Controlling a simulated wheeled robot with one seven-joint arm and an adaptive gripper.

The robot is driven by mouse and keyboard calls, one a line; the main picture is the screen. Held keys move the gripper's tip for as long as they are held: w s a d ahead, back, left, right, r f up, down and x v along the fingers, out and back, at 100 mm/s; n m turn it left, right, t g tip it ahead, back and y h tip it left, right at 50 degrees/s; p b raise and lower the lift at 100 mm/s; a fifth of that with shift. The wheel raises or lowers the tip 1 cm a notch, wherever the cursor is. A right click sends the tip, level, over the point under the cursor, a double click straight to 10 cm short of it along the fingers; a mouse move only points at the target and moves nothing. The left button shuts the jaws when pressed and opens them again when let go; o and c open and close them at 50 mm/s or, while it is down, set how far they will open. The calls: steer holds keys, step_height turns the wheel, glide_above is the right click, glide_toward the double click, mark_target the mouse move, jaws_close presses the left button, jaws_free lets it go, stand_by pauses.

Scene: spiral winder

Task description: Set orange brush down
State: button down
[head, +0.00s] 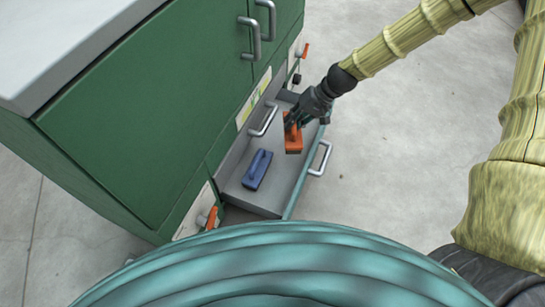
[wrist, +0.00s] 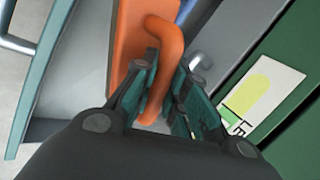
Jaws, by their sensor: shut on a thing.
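The orange brush (head: 294,143) is in or just above the open grey drawer (head: 288,183) of the green cabinet. My gripper (head: 290,122) reaches down to it from the upper right. In the wrist view my gripper (wrist: 172,100) is shut on the handle of the orange brush (wrist: 128,45), with a finger on each side of it. The brush's orange block lies left of the handle there. I cannot tell whether its underside touches the drawer floor.
A blue brush (head: 257,170) lies in the drawer, nearer than the orange one. The drawer's front has a metal handle (head: 320,158). The green cabinet (head: 140,110) rises at the left. Bare drawer floor shows around the blue brush.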

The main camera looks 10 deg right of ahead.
steer(key=shift+w+f+b, duration=0.25)
steer(key=shift+f+b, duration=0.55)
steer(key=shift+b, duration=0.1)
steer(key=shift+w+f+b, duration=0.2)
steer(key=shift+f+b, duration=0.6)
steer(key=shift+b, duration=0.1)
step_height(320, 180, down, 10)
steer(key=b, duration=0.6)
steer(key=shift+r, duration=0.1)
steer(key=c, duration=1.4)
jaws_free()
steer(key=shift+c, duration=0.2)
steer(key=p+v, duration=0.6)
steer(key=v, duration=0.6)
